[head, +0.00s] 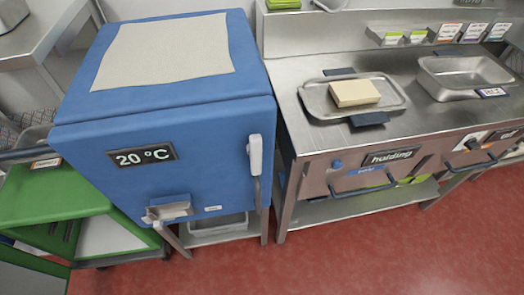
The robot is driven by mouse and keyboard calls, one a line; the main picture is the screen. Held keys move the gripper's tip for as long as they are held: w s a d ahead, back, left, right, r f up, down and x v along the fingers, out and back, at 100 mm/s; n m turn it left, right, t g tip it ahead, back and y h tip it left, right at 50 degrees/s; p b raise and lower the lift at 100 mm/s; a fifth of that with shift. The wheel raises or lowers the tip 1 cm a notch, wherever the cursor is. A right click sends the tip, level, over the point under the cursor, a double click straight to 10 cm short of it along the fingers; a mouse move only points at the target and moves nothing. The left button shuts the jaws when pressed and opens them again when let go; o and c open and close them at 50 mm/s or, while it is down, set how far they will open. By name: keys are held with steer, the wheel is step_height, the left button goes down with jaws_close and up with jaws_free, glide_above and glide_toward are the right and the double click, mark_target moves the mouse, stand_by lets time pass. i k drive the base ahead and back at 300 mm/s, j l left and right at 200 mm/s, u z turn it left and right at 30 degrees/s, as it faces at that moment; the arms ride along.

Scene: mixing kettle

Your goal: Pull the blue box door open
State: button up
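The blue box (90,165) stands at the left centre on a metal stand, with a pale sheet on its top. Its front door (205,150) looks shut, with no visible gap. The door bears a dark display (142,156) reading 20 °C. A light grey upright handle (255,155) is on the door's right edge. A small metal bracket or latch (168,211) sticks out low on the front; what it is cannot be told clearly. My gripper is not in view, and nothing visible touches the handle.
A green cart (50,195) stands close at the left. A steel counter (300,68) at the right carries a tray (312,100) with a pale block and an empty metal pan (440,85). Drawer handles (365,191) jut from its front. The red floor (330,255) in front is clear.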

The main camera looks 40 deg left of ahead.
mark_target(188, 163)
steer(key=u, duration=1.45)
